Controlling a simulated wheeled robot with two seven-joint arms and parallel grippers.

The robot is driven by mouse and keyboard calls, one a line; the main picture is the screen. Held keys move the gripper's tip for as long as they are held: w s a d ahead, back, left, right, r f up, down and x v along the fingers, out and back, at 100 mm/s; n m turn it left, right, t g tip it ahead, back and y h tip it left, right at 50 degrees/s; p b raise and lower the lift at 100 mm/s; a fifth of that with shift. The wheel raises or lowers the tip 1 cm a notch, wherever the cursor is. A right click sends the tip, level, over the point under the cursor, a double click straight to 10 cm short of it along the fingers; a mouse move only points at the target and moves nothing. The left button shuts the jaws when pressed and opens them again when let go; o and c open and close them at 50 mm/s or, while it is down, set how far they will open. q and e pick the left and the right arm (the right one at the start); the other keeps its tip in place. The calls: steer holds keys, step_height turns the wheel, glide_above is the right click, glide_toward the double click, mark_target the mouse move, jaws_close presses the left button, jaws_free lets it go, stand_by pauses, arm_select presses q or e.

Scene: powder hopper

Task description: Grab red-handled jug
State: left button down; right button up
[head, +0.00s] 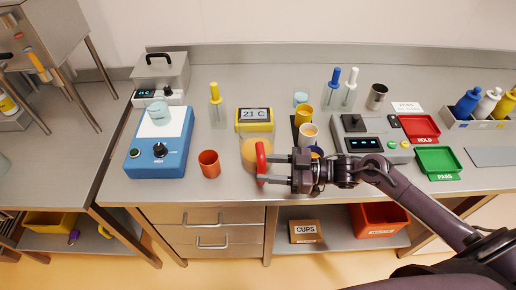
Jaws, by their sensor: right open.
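The jug (249,149) is a tan, round vessel near the front of the steel bench. Its upright red handle (261,158) is on its right side, facing my right gripper. My right gripper (267,169) reaches in from the right, with its two fingers pointing left. The fingertips are at the red handle, one at its middle and one near its lower end. The gripper is open; whether a finger touches the handle I cannot tell. My left gripper is not in view.
An orange cup (209,163) stands left of the jug, and a yellow 21 C display (254,127) behind it. Several cups, including a white-topped one (309,134), stand close behind my gripper. Bare bench lies in front.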

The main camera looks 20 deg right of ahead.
steer(key=shift+x, duration=1)
jaws_close()
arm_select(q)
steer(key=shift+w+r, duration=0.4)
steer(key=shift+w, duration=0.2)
arm_select(e)
steer(key=shift+r, duration=0.1)
